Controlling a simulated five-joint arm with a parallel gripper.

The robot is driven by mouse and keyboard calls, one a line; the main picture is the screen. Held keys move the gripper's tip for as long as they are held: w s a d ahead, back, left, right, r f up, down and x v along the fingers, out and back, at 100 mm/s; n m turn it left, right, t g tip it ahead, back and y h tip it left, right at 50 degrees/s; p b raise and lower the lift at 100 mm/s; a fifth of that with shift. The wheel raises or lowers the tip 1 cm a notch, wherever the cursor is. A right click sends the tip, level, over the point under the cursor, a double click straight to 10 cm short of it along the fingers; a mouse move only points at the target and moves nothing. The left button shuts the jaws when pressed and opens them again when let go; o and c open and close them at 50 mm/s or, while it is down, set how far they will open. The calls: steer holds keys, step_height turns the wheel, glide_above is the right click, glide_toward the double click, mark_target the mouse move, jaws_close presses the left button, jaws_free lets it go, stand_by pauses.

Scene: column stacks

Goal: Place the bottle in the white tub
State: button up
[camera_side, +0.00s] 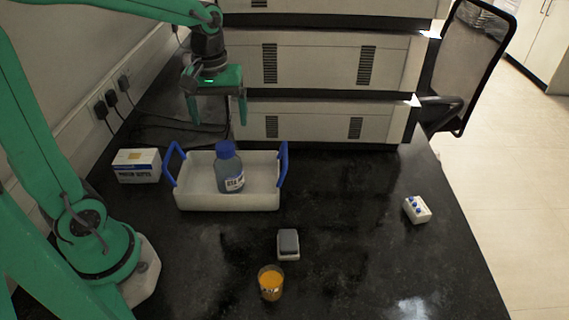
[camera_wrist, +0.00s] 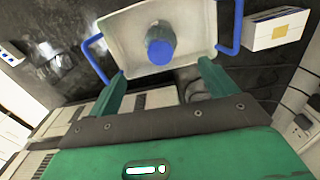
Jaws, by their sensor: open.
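The bottle (camera_side: 231,172) has a blue cap and a white label, and it stands upright inside the white tub (camera_side: 258,200). The tub has a blue handle at each end. In the wrist view the bottle's blue cap (camera_wrist: 160,50) shows inside the tub (camera_wrist: 118,28). My gripper (camera_side: 216,118) is open and empty, above and behind the tub in the side view, apart from the bottle. In the wrist view its two green fingers (camera_wrist: 160,75) are spread, with the bottle beyond their tips. The bottle's base is hidden by the tub's front wall.
A white box (camera_side: 137,165) stands left of the tub. A small grey-topped container (camera_side: 288,244) and an orange-filled cup (camera_side: 271,283) stand in front. A white item with blue dots (camera_side: 417,209) lies at right. Stacked instruments (camera_side: 330,65) stand behind the tub.

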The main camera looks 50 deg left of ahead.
steer(key=shift+s+d+r, duration=0.2)
steer(key=shift+s+r, duration=0.1)
steer(key=s+d+r+m+t, duration=0.4)
steer(key=s+m+t, duration=0.1)
steer(key=s+m, duration=0.3)
steer(key=shift+s+m, duration=0.3)
steer(key=shift+s, duration=0.45)
